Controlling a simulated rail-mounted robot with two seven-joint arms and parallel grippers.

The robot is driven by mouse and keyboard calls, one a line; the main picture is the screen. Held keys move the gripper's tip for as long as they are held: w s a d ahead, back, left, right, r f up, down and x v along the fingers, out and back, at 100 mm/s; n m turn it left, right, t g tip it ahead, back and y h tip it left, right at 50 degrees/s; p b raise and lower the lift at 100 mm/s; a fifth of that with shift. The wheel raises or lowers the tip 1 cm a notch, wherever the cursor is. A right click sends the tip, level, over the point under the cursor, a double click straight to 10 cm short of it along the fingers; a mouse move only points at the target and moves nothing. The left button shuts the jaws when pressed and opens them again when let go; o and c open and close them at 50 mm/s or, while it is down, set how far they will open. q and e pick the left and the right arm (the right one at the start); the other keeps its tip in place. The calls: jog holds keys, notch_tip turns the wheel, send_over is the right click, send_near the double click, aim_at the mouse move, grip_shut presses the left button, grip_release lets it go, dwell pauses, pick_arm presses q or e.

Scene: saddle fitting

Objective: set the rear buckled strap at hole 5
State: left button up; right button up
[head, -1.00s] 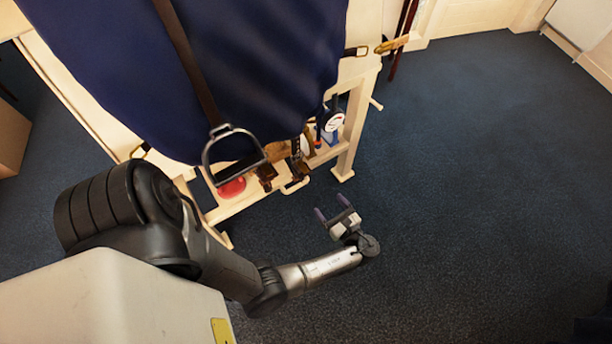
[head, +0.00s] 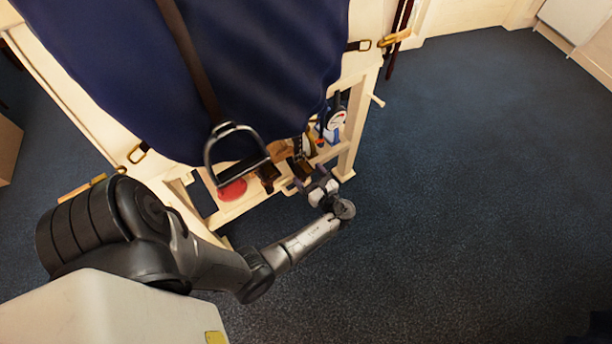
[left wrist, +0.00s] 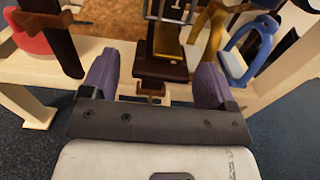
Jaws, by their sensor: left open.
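My left gripper (head: 304,184) is open beside the low shelf of the wooden stand, near two dark brown leather straps. In the left wrist view its purple fingers (left wrist: 154,85) stand on either side of a brown strap (left wrist: 158,68) with a metal buckle (left wrist: 167,50); no grip on it shows. The strap end also shows in the head view (head: 299,168). A second dark strap (left wrist: 52,42) hangs to the left, also in the head view (head: 267,176). I cannot tell which is the rear one, and no hole is readable. My right gripper is not in view.
A blue cloth (head: 270,60) covers the stand, with a stirrup (head: 235,150) hanging in front. The shelf (head: 228,208) holds a red round thing (head: 232,190) and a blue-and-white item (head: 332,122). Brass buckles (head: 138,153) sit on the stand's edges. The carpet to the right is clear.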

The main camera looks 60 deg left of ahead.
pick_arm(q)
jog(key=shift+a, duration=0.15)
jog(key=c, duration=1.3)
jog(key=shift+r+p, duration=0.55)
jog(key=shift+p, duration=0.05)
notch_tip(320, 180, up, 10)
jog(key=p, duration=1.1)
jog(key=shift+p, duration=0.3)
jog(key=shift+f, duration=0.2)
